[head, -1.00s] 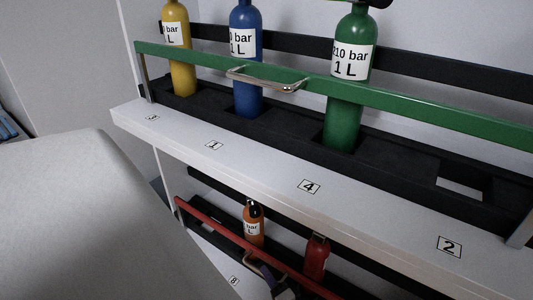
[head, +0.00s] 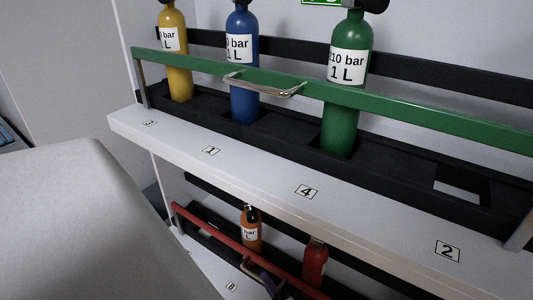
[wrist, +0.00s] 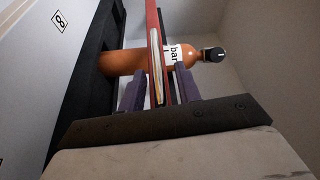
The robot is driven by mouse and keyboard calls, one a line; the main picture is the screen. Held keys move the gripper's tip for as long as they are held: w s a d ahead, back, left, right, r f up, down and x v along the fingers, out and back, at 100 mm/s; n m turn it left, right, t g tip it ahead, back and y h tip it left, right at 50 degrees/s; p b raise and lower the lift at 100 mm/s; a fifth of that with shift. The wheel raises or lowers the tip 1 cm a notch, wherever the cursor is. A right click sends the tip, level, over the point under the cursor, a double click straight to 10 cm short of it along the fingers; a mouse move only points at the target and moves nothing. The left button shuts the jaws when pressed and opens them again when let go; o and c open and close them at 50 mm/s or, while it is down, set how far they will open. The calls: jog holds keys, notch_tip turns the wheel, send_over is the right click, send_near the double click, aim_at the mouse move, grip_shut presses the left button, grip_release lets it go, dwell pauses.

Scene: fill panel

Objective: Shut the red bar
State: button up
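The red bar (head: 218,231) runs along the front of the lower rack, below the white shelf. It passes in front of an orange bottle (head: 250,231) and a red bottle (head: 315,264). In the wrist view the red bar (wrist: 166,45) with its pale metal handle (wrist: 157,65) runs between the two purple fingers of my gripper (wrist: 160,88). The fingers stand apart on either side, with narrow gaps visible. The orange bottle (wrist: 122,61) is behind them. In the head view my gripper (head: 268,284) is at the bar, partly cut off by the bottom edge.
Above, a green bar (head: 420,112) with a metal handle (head: 262,89) crosses in front of yellow (head: 178,60), blue (head: 243,70) and green (head: 342,110) bottles. The white shelf (head: 375,222) overhangs the lower rack. An empty slot (head: 462,184) is at the right.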

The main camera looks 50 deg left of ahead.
jog(key=s+d+b, duration=0.1)
jog(key=s+d, duration=0.1)
jog(key=d, duration=1)
jog(key=shift+d+f+b, duration=0.25)
jog(key=shift+f+b, duration=0.05)
jog(key=shift+f, duration=0.15)
